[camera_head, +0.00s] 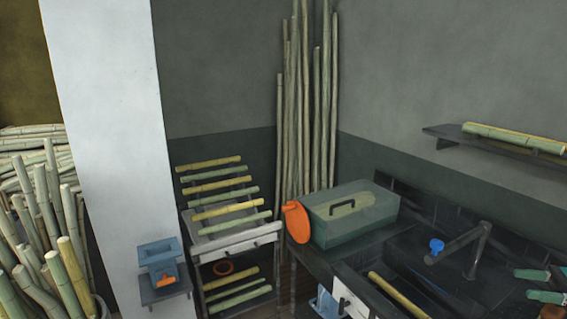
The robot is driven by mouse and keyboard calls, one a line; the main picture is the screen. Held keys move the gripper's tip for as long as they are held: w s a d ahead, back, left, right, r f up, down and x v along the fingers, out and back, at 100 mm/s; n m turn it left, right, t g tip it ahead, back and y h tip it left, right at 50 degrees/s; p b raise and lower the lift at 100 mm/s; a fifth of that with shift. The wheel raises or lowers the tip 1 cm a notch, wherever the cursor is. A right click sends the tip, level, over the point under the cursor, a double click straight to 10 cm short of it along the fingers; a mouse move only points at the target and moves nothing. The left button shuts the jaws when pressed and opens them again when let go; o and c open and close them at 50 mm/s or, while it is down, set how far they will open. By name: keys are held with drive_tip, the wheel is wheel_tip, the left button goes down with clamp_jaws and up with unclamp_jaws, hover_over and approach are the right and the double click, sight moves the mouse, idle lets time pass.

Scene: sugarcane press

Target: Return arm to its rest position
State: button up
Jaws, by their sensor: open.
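I cannot make out my arm or my gripper in the head view, so its pose and whether it is near its rest position are hidden from me. The sugarcane press, a green-grey box (350,218) with a dark handle on top and an orange round part (296,222) on its left side, stands on the dark counter. A cane piece (399,294) lies in or over the dark sink area in front of it.
A dark tap (470,250) with a blue end (437,246) rises at the right. Small green items (546,297) lie at the right edge. A rack (239,240) of cane pieces, a blue container (158,254), a white pillar (105,110) and a wall shelf (447,138) surround the counter.

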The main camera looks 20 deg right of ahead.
drive_tip(key=w+a+r+n+g+h, duration=0.1)
drive_tip(key=w+a+r+n+g, duration=0.15)
drive_tip(key=w+a, duration=0.55)
drive_tip(key=w+a+r+n+g+h, duration=0.1)
drive_tip(key=w+a+n+g, duration=0.15)
drive_tip(key=w+a, duration=0.55)
drive_tip(key=w+a+n+g+h, duration=0.2)
drive_tip(key=w+a+g+h, duration=0.1)
drive_tip(key=a, duration=0.7)
drive_tip(key=w+a+n+g+h, duration=0.2)
drive_tip(key=a, duration=0.9)
drive_tip(key=s+a+r+n+h, duration=0.1)
drive_tip(key=s+a+n+h, duration=0.55)
drive_tip(key=a, duration=0.65)
drive_tip(key=s+a+n+t, duration=0.3)
drive_tip(key=s+n, duration=0.1)
drive_tip(key=s, duration=0.3)
drive_tip(key=s+a+n+t+h, duration=0.1)
drive_tip(key=s+a+n+t, duration=0.1)
drive_tip(key=s+n, duration=0.3)
drive_tip(key=s+a, duration=0.1)
drive_tip(key=s, duration=0.2)
drive_tip(key=shift+t, duration=0.4)
drive_tip(key=shift+f+h, duration=0.1)
drive_tip(key=shift+h, duration=0.15)
drive_tip(key=c, duration=0.4)
drive_tip(key=shift+o, duration=0.2)
